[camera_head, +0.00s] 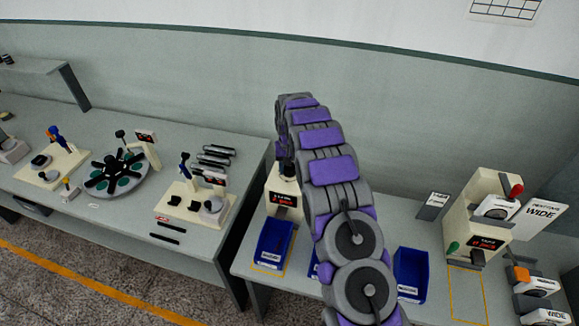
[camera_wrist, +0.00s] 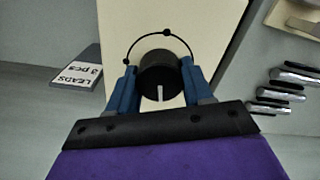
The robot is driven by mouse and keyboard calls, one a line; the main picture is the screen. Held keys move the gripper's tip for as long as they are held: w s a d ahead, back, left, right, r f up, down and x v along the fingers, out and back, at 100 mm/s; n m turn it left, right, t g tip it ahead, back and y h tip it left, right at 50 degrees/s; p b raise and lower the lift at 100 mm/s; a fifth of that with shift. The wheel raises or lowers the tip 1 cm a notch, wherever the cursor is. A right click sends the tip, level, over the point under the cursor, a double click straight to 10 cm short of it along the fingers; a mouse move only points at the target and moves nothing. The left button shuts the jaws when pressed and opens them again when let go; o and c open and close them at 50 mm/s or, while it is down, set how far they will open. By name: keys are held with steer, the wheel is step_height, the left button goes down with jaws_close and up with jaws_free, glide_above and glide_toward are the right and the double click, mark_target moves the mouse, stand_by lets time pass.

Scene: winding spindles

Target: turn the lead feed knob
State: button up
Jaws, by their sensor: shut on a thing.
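The lead feed knob (camera_wrist: 160,76) is a black round knob with a white pointer line, on a cream panel (camera_wrist: 200,22). In the wrist view its pointer line faces the bottom of the picture. A thin black arc with dots curves around the knob's far side. My gripper (camera_wrist: 160,84) has its two blue fingers on the left and right sides of the knob, shut on it. In the head view, a cream machine (camera_head: 284,187) stands beside my arm, which hides part of it; the knob and fingertips cannot be made out there.
A sign reading "LEADS 3 pcs" (camera_wrist: 76,76) is left of the panel in the wrist view. Several metal rods (camera_wrist: 285,76) lie at right. In the head view, a blue bin (camera_head: 272,243) stands in front of the machine and another blue bin (camera_head: 411,274) stands farther right.

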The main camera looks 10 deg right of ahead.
steer(key=shift+w+r+m, duration=0.1)
steer(key=shift+m, duration=1)
steer(key=o, duration=1)
steer(key=shift+o, duration=0.2)
step_height(320, 180, up, 17)
steer(key=shift+p, duration=0.4)
steer(key=shift+r, duration=0.1)
